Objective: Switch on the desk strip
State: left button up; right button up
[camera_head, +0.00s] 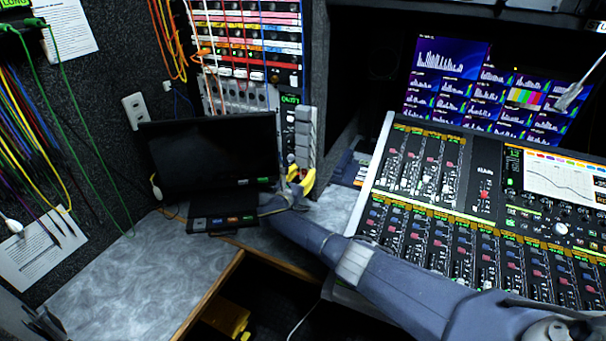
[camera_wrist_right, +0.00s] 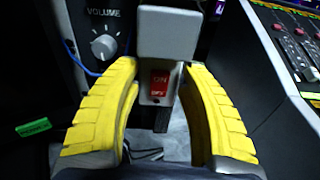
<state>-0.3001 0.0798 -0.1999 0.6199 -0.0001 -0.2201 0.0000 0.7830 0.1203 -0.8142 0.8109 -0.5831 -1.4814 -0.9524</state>
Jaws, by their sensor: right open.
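The desk strip (camera_head: 304,128) is upright at the back of the desk, with a column of grey plug blocks. In the right wrist view its red rocker switch (camera_wrist_right: 160,83), marked ON and OFF, sits below a large grey block (camera_wrist_right: 166,31). My right gripper (camera_head: 299,180) has yellow fingers and is at the strip's lower end. In its wrist view the right gripper (camera_wrist_right: 162,88) is open, with a finger on each side of the switch and nothing held. Whether the fingers touch the strip cannot be told. The switch is hidden in the head view. My left gripper is not in view.
A black monitor (camera_head: 212,157) stands left of my right gripper. The mixing console (camera_head: 432,215) lies to the right, under my right forearm. A volume knob (camera_wrist_right: 103,47) is beside the strip. Cables hang on the left wall; the left desk top (camera_head: 120,270) is clear.

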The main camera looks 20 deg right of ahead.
grip_shut()
dwell(0.7)
jog(key=shift+r+g+y, duration=0.1)
jog(key=shift+g+y, duration=0.4)
jog(key=shift+c, duration=0.2)
grip_release()
jog(key=v, duration=1.2)
